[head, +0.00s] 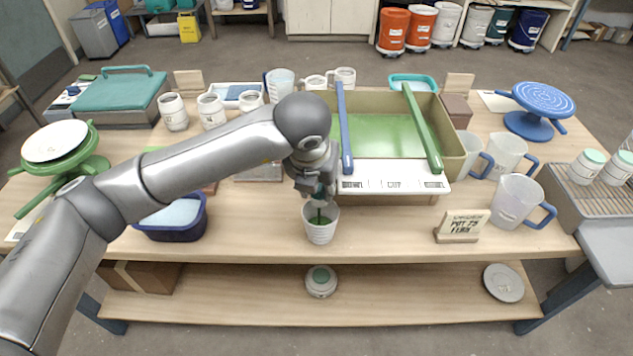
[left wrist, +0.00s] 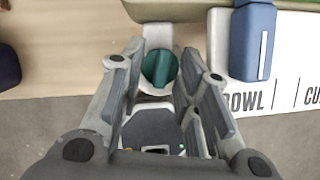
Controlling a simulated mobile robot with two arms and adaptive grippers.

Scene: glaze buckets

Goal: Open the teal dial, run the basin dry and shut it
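The basin (head: 457,153) is a khaki tub with green inside, behind a white labelled front strip (head: 395,184). The teal dial (left wrist: 160,68) shows in the left wrist view on a pale fitting, its raised grip running roughly up and down. My left gripper (head: 319,197) is at the basin's front edge. In the left wrist view my left gripper (left wrist: 160,88) is open, one finger on each side of the dial, with visible gaps. A white cup (head: 320,234) stands just below the gripper with green inside it. In the head view the dial is hidden by my gripper. My right gripper is not in view.
A blue bar (head: 345,130) and a green bar (head: 422,130) lie across the basin. A blue tub (head: 172,222) stands left of the cup, a small sign (head: 462,226) to its right. Clear pitchers (head: 515,200) stand at the right. The table front beside the cup is clear.

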